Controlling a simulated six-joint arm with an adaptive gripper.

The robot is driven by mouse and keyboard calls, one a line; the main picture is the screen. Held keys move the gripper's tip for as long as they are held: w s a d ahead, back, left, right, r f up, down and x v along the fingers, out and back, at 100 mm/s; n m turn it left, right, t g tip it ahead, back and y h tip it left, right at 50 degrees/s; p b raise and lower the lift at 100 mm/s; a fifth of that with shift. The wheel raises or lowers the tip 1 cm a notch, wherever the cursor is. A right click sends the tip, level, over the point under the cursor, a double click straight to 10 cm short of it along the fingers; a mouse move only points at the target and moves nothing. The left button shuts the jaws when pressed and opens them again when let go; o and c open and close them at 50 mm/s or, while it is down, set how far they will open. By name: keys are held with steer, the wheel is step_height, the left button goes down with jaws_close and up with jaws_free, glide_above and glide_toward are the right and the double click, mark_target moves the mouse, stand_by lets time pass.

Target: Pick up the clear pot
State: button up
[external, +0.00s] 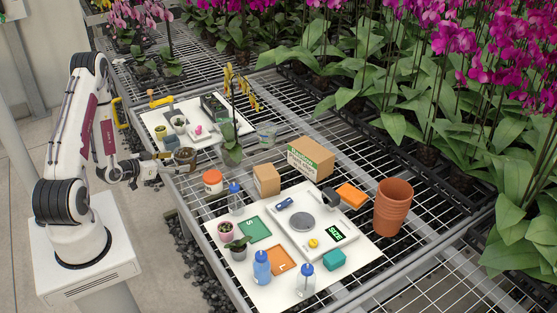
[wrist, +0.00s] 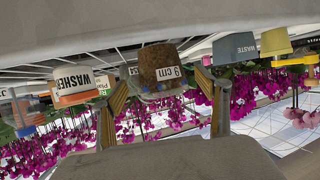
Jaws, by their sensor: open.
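A pot labelled "9 cm" (wrist: 160,68), filled with brown bark and apparently see-through, appears upside down between my fingers in the wrist view. In the external view this bark-filled pot (external: 186,156) is at the front edge of the far white board. My gripper (external: 172,156) is just left of it, low and reaching sideways. In the wrist view my gripper (wrist: 165,105) is open, with one yellowish finger on each side of the pot. I cannot tell whether either finger touches it. Another clear container (external: 266,136) stands on the mesh bench further right.
A grey-blue "WASTE" cup (wrist: 235,47) and a yellowish pot (wrist: 275,41) are close beside it. A glass-like pot with a yellow orchid (external: 231,154) stands to its right. A white tub (external: 212,181) and cardboard box (external: 266,180) are nearer. Bare mesh shows between the boards.

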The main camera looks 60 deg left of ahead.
steer(key=shift+w+f, duration=0.1)
steer(key=shift+w, duration=0.1)
steer(key=shift+w+a, duration=0.1)
steer(key=shift+f+x, duration=0.15)
steer(key=shift+x, duration=1.1)
steer(key=shift+f+x, duration=0.15)
steer(key=shift+x, duration=1.1)
steer(key=c, duration=0.9)
